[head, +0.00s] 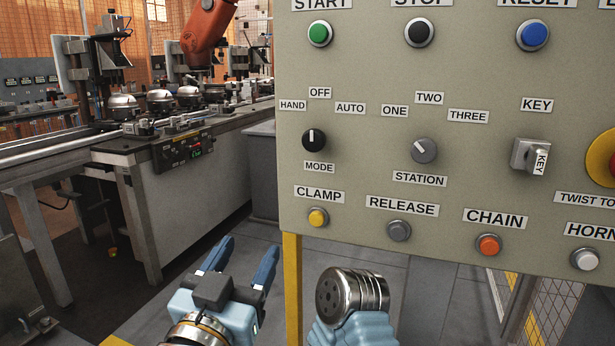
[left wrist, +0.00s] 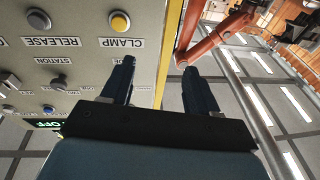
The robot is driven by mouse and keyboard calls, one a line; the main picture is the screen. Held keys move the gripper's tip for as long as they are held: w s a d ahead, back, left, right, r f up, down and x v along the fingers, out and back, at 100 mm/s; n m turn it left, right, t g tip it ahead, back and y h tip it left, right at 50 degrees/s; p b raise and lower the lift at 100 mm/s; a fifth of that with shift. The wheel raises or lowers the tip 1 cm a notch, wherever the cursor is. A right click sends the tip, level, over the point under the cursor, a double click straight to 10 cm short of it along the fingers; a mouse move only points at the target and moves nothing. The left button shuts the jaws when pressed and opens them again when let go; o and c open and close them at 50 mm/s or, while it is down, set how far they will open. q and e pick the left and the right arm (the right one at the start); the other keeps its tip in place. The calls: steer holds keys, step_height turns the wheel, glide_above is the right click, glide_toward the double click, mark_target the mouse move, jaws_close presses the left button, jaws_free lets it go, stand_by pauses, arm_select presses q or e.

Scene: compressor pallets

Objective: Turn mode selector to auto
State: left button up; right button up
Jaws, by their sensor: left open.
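The mode selector (head: 314,140) is a round black knob on the grey-beige control panel (head: 365,65), under the labels HAND, OFF and AUTO. Its white mark points up, towards OFF; the AUTO label (head: 350,108) is up and to the right of the knob. My left gripper (head: 246,256) is open and empty, below and left of the panel in the head view, apart from the knob. In the left wrist view, its two dark fingers (left wrist: 158,68) stand apart, one overlapping the panel, and the mode knob is not visible there. My right gripper is not in view.
A yellow CLAMP button (head: 318,217) sits just below the mode selector. The grey station selector (head: 424,150) is to its right, with a key switch (head: 530,156) and red emergency stop beyond. A yellow post (head: 292,285) supports the panel. A conveyor bench (head: 190,190) stands left.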

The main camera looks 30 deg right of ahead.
arm_select(q)
steer(key=s+d+r+h, duration=0.1)
steer(key=s+r+h, duration=0.2)
steer(key=s+r, duration=0.4)
steer(key=p, duration=0.2)
glide_toward(312, 141)
steer(key=shift+m, duration=0.3)
steer(key=x, duration=0.7)
steer(key=shift+r, duration=0.15)
steer(key=shift+w+d+r+g, duration=0.1)
steer(key=shift+w+d+g, duration=0.2)
steer(key=shift+w+d, duration=0.15)
